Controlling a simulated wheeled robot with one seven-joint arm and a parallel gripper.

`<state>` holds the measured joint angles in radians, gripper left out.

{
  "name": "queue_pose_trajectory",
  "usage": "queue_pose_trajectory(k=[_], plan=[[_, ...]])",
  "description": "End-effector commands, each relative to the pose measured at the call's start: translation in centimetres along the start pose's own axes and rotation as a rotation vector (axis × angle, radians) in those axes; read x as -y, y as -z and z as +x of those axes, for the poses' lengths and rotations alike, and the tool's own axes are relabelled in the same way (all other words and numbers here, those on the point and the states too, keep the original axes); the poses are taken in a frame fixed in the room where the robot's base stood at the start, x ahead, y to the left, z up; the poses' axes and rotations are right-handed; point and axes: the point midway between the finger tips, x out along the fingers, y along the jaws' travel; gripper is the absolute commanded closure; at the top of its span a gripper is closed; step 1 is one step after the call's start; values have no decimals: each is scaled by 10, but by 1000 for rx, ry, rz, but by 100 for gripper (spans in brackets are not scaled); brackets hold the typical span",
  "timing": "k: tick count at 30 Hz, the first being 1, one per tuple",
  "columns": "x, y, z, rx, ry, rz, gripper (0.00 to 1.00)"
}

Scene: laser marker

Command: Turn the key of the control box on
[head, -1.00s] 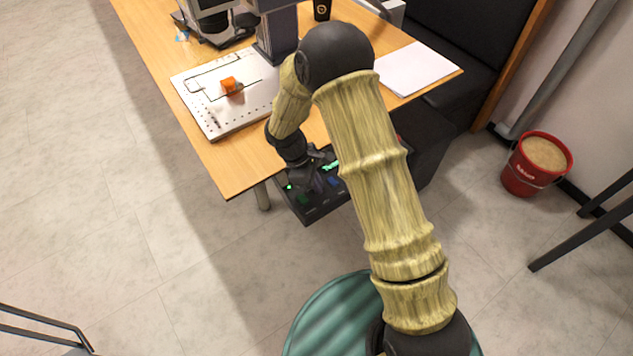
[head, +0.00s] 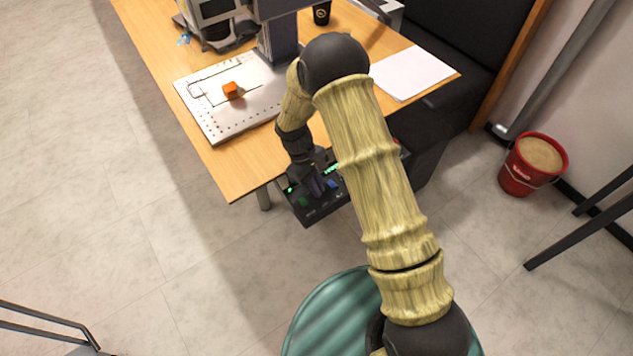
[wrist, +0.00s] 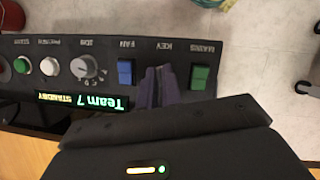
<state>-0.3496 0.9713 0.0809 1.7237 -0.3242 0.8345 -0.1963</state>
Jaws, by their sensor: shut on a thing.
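The control box (head: 311,213) is a dark panel hanging at the near edge of the wooden table. In the wrist view its panel (wrist: 222,57) shows upside-down labels, including MAINS, KEY and FAN, and a lit green display (wrist: 83,101) reading "Team 7" and "STANDBY". My gripper (wrist: 158,80) is at the KEY position, between the green MAINS switch (wrist: 199,77) and the blue FAN switch (wrist: 125,72). Its fingers are shut on the key, which they hide, so I cannot tell its angle. In the head view my gripper (head: 313,188) is over the box.
Beside FAN are a knob (wrist: 86,66), a white button (wrist: 50,66) and a red-and-green pair of controls at far left. On the table (head: 232,176) are a metal plate (head: 215,128), an orange block (head: 231,90) and paper (head: 412,72). A red bucket (head: 522,175) stands right.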

Motion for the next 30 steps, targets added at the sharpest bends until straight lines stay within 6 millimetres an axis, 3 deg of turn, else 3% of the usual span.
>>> queue_pose_trajectory(k=[30], plan=[[-5, -1, -2, -7, 355, 859, 100]])
